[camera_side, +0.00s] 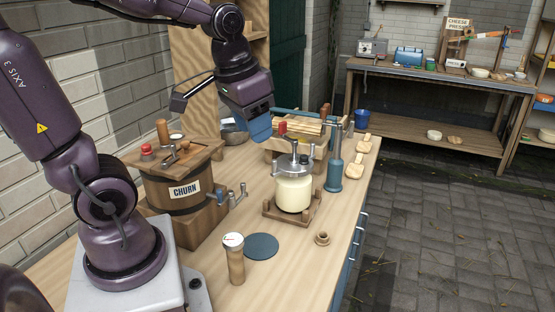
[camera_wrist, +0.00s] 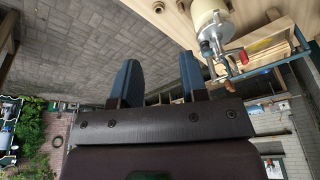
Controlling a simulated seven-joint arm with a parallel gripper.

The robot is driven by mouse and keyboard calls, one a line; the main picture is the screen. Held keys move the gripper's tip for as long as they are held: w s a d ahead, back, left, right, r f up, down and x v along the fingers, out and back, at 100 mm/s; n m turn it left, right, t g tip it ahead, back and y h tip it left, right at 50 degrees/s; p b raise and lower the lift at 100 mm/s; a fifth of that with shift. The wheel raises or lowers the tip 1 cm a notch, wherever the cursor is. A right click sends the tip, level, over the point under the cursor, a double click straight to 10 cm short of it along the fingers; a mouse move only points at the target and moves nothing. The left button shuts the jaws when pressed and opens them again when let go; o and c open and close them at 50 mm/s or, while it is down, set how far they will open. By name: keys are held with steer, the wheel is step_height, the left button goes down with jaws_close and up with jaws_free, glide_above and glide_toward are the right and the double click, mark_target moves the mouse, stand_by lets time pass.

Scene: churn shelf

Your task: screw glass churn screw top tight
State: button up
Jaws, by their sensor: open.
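The glass churn (camera_side: 294,194), a jar of cream-coloured contents, stands upright on a wooden base (camera_side: 270,211) on the bench. Its metal screw top (camera_side: 292,164) sits on the jar, with a crank mechanism and a red handle (camera_side: 283,129) above; I cannot tell how tight the top is. My gripper (camera_side: 260,130) is in the air up and to the left of the top, apart from it. In the wrist view my gripper (camera_wrist: 160,76) has its two blue fingers apart with nothing between them. The jar (camera_wrist: 204,12) and screw top (camera_wrist: 214,33) show there to the right of the fingers.
A wooden barrel churn (camera_side: 184,192) stands left of the jar. A wooden frame (camera_side: 300,126) is behind.

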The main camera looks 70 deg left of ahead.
mark_target(274, 161)
steer(key=w+a+f+m+g, duration=0.1)
steer(key=w+a+f+m, duration=0.1)
steer(key=w+a+m, duration=0.4)
steer(key=w+a+f+m+g, duration=0.1)
steer(key=w+a+f+g, duration=0.15)
steer(key=a, duration=0.55)
steer(key=shift+t+h, duration=0.35)
steer(key=shift+h, duration=0.05)
steer(key=f, duration=1.2)
steer(key=shift+w+a+f, duration=0.15)
steer(key=shift+w+f, duration=0.15)
steer(key=shift+w, duration=0.05)
jaws_close()
